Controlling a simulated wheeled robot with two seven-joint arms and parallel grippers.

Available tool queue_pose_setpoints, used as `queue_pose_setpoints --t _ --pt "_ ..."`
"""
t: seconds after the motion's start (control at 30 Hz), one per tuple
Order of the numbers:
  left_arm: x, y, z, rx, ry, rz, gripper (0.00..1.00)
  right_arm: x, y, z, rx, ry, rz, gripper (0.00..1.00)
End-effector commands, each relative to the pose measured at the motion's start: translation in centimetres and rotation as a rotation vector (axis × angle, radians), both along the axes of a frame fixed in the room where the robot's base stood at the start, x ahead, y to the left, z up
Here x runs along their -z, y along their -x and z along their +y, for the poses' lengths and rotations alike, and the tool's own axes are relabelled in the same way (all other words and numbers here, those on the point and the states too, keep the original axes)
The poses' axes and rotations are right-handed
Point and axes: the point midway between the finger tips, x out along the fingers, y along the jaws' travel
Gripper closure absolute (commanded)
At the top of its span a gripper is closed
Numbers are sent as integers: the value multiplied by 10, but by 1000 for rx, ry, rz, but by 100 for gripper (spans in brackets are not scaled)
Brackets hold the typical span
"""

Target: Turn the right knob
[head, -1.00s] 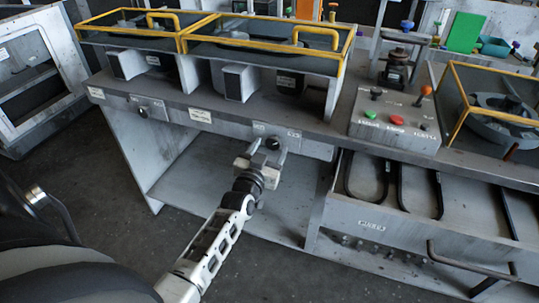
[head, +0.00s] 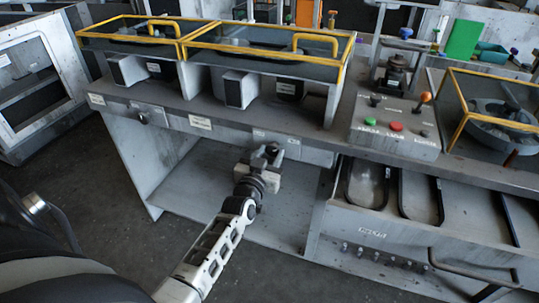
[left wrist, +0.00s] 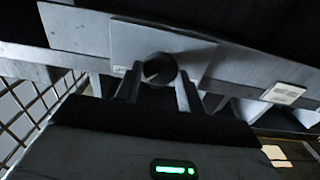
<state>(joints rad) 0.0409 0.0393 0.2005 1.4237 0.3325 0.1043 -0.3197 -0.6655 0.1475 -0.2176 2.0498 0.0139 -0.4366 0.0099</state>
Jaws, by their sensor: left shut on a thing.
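The right knob (head: 272,147) is a small dark round knob on the front panel under the bench top. It also shows in the left wrist view (left wrist: 160,68), its face pointing toward me with a light line across it. My left gripper (head: 268,153) is at the knob, shut on it. In the left wrist view its two fingers (left wrist: 159,85) stand on either side of the knob. The gripper body hides part of the knob and panel in the head view. My right gripper is not in view.
Another dark knob (head: 143,117) sits further left on the same panel. Above are yellow-framed housings (head: 265,50). A control box (head: 395,130) with green and red buttons stands right of the knob. A grey drawer (head: 385,225) is below it. The space under the bench is open.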

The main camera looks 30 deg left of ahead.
Motion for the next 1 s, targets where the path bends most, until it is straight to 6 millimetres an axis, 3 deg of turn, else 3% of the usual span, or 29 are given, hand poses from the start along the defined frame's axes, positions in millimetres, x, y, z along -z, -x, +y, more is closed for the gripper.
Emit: queue_pose_setpoints --t 0.7,1.0 --pt "1 1 1 0 557 -132 84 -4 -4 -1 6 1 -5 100" --pt "2 1 2 -1 703 -167 84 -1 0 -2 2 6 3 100"
